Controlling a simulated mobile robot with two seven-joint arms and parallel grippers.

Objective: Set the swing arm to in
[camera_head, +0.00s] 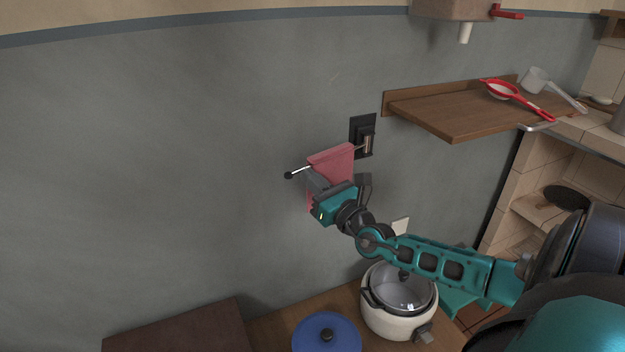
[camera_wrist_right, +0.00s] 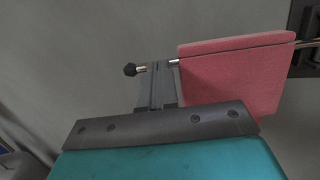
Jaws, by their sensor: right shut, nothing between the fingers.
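The swing arm (camera_head: 299,173) is a thin metal rod with a black end knob, joined to a dark wall bracket (camera_head: 363,137). It sticks out from the wall toward the left. A red cloth (camera_head: 333,160) hangs over its middle and hides that part of the rod. My right gripper (camera_head: 311,176) is shut and empty, its fingertips at the rod between knob and cloth. In the right wrist view the fingertips (camera_wrist_right: 157,72) overlap the rod beside the black knob (camera_wrist_right: 130,70); I cannot tell whether they touch it. My left gripper is out of view.
A wooden shelf (camera_head: 450,112) with a red strainer (camera_head: 507,92) is on the wall at right. Below are a white cooker (camera_head: 398,318), a blue lid (camera_head: 327,334) and a brown board (camera_head: 180,332). The wall left of the rod is bare.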

